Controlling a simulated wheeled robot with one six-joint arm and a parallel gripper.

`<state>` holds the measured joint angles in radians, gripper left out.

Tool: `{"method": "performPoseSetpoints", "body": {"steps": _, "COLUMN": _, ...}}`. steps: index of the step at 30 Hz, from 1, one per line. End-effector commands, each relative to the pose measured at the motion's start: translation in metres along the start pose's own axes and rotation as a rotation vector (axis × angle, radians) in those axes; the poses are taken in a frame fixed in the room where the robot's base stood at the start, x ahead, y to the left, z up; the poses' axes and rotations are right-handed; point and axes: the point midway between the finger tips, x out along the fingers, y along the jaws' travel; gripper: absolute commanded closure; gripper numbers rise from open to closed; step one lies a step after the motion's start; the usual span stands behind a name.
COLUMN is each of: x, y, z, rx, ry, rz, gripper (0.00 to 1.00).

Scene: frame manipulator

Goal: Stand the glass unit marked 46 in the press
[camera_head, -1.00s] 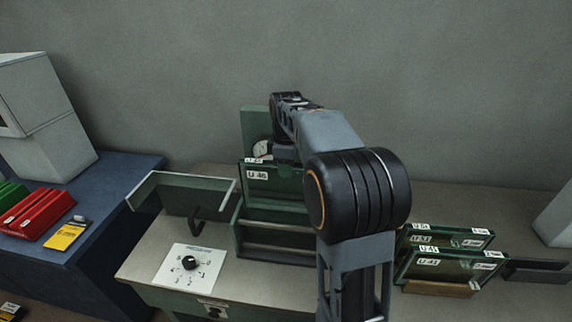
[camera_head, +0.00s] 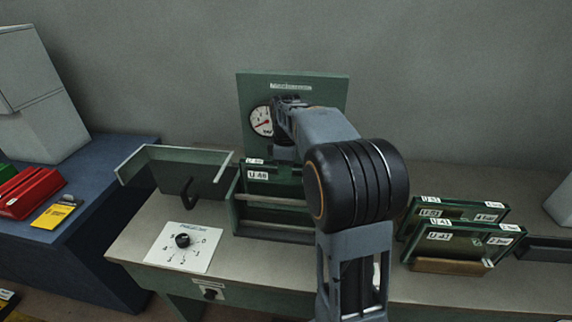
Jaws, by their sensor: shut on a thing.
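The dark green glass unit marked U 46 (camera_head: 261,187) is upright in my gripper, low in the green press (camera_head: 276,236) at the middle of the bench. Its lower part is hidden behind the press's front rail, so I cannot tell whether its foot touches the bottom. My gripper (camera_head: 284,158) is shut on the unit's top edge from above. My arm hides the fingertips in part and the unit's right side.
A gauge panel (camera_head: 243,90) stands behind the press. An open hinged guard (camera_head: 172,163) lies to its left, with a dial plate (camera_head: 184,247) in front. Other glass units (camera_head: 460,244) stand in a rack at right. Red pieces (camera_head: 30,192) lie on the blue table.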

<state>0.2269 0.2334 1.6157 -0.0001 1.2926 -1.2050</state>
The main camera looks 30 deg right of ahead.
Motion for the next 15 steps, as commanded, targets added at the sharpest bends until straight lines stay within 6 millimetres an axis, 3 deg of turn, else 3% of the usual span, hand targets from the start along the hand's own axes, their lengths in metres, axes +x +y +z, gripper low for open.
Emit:
{"method": "performPoseSetpoints", "body": {"steps": 6, "x": 0.023, "y": 0.0, "z": 0.0, "rx": 0.0, "ry": 0.001, "rz": 0.003, "gripper": 1.0}}
{"method": "performPoseSetpoints", "body": {"steps": 15, "x": 0.039, "y": 0.001, "z": 0.0, "rx": 0.0, "ry": 0.001, "rz": 0.003, "gripper": 1.0}}
